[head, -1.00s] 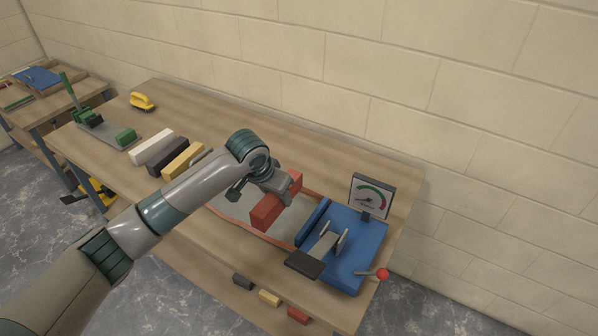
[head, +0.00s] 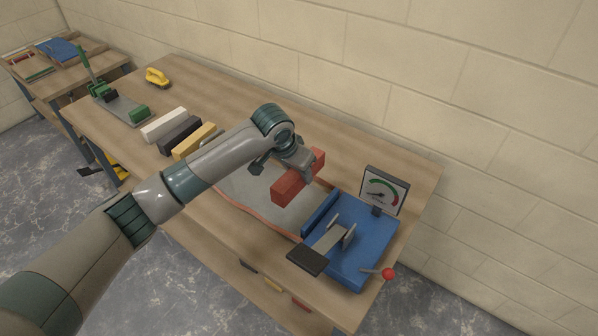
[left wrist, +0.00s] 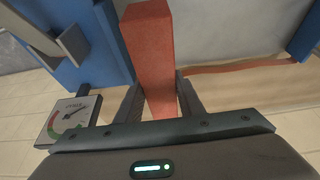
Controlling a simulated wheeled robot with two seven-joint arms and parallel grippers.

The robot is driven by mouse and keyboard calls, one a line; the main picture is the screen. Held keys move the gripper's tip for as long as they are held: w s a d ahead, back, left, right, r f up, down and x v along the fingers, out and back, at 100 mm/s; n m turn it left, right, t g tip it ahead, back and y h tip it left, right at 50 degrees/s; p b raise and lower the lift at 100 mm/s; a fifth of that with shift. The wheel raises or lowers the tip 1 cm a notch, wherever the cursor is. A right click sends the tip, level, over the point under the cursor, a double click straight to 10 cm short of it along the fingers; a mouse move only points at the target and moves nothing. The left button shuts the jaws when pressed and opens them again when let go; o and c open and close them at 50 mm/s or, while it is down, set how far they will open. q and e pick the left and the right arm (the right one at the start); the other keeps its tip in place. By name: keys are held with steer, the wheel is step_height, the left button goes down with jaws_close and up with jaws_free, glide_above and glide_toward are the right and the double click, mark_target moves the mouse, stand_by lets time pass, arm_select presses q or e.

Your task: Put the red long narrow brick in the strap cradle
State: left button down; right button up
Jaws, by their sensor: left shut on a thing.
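The red long narrow brick (head: 290,188) is in my left gripper (head: 302,172), which is shut across it; the brick appears to be held above the grey sheet. In the left wrist view the brick (left wrist: 150,50) stands out from between the two fingers (left wrist: 162,103). Below it lies a grey sheet with an orange-red edge (head: 262,218), apparently the strap cradle. It adjoins a blue base (head: 372,240) with metal plates. My arm hides part of the sheet's far left end. My right gripper is not in view.
A gauge (head: 384,189) stands behind the blue base, and a red-knobbed lever (head: 388,274) sticks out at its front right. White (head: 164,124), black (head: 179,135) and yellow (head: 194,141) bricks lie left of my arm. A green tool (head: 118,103) is farther left.

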arm_select(q)
steer(key=shift+f+b, duration=3.5)
steer(key=shift+b, duration=0.4)
steer(key=shift+f, duration=1.75)
steer(key=shift+f, duration=0.35)
